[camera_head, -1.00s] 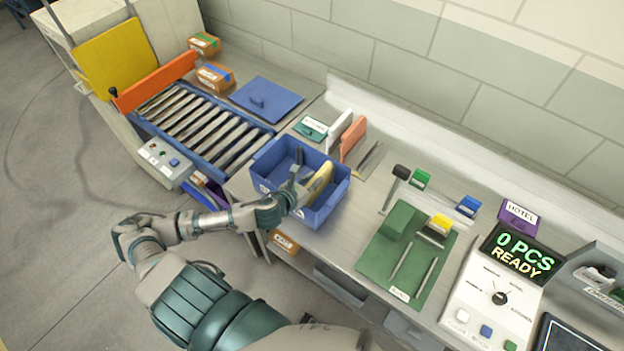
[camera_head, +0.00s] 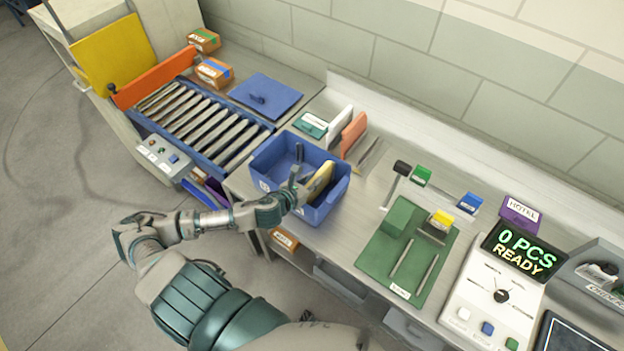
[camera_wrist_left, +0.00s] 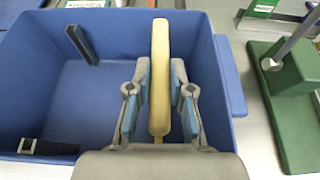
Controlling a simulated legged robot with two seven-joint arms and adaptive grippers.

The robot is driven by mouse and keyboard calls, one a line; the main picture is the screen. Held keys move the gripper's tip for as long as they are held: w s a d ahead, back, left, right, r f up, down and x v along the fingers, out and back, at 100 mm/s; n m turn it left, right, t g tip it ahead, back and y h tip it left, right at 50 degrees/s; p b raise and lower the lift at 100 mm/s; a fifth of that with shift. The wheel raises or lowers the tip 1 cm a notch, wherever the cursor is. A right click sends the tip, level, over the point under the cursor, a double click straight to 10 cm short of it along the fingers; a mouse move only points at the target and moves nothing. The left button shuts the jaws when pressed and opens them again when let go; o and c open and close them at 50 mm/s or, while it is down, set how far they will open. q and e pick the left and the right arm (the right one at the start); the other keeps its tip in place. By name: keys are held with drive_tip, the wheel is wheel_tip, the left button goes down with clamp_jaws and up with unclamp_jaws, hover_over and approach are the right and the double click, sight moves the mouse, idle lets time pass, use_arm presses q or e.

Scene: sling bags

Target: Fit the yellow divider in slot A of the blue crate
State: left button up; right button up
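The blue crate (camera_head: 330,212) stands open at the table's front edge. The yellow divider (camera_head: 321,178) stands inside it, towards the right side, and leans a little in the head view. My left gripper (camera_wrist_left: 159,90) reaches in over the crate's front wall. Its two fingers straddle the yellow divider (camera_wrist_left: 160,60), one on each side, with gaps showing between pads and divider. Dark slot pieces show at the crate's back wall (camera_wrist_left: 82,44) and front wall (camera_wrist_left: 48,148); I cannot read which is slot A. The divider's lower edge is hidden. My right gripper is not in view.
White (camera_head: 340,125) and orange (camera_head: 354,133) panels stand behind the crate. A roller conveyor (camera_head: 200,120) and a blue lid (camera_head: 265,98) lie to the left. A green mat (camera_head: 428,283) with a block and rods lies to the right.

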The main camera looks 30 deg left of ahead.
use_arm(q)
drive_tip(key=o, duration=0.4)
drive_tip(key=v, duration=0.7)
drive_tip(key=shift+s, duration=0.2)
idle(0.4)
